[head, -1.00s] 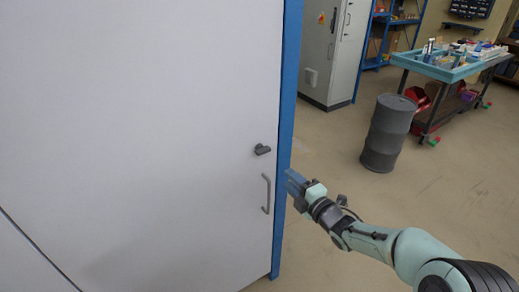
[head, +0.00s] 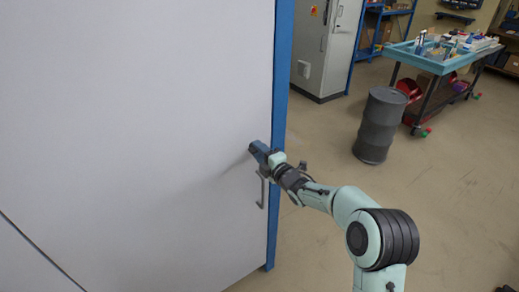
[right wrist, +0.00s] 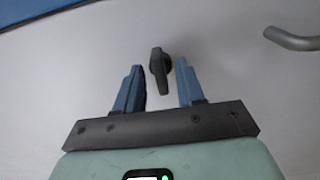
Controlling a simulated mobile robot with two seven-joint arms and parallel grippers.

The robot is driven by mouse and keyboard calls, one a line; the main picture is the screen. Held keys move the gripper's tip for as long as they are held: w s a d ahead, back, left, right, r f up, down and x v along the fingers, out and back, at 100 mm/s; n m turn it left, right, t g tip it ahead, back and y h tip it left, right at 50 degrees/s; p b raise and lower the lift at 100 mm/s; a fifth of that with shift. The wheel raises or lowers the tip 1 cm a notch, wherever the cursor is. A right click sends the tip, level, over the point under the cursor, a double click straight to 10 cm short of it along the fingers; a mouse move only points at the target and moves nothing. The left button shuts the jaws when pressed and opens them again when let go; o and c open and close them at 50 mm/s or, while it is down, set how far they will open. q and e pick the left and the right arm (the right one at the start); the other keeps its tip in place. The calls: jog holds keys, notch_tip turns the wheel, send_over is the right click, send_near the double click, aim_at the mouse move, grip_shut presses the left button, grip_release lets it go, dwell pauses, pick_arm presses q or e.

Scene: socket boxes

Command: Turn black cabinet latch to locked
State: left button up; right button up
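The black latch (right wrist: 159,70) sits on the pale cabinet door and shows in the right wrist view between and just beyond my right fingers. Its handle points toward the gripper in that view. My right gripper (right wrist: 158,88) is open, with a blue finger on each side of the latch and a gap to both. In the head view my right gripper (head: 258,153) is at the door's right side, above the handle, and hides the latch. The cabinet door (head: 130,120) looks closed. My left gripper is not in view.
A grey bar handle (head: 263,190) stands out from the door just below my right gripper; it also shows in the right wrist view (right wrist: 292,41). A blue frame post (head: 279,110) edges the cabinet. A dark drum (head: 379,126) and a blue-topped cart (head: 440,58) stand farther back.

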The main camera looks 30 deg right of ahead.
jog(key=shift+w, duration=0.15)
grip_shut()
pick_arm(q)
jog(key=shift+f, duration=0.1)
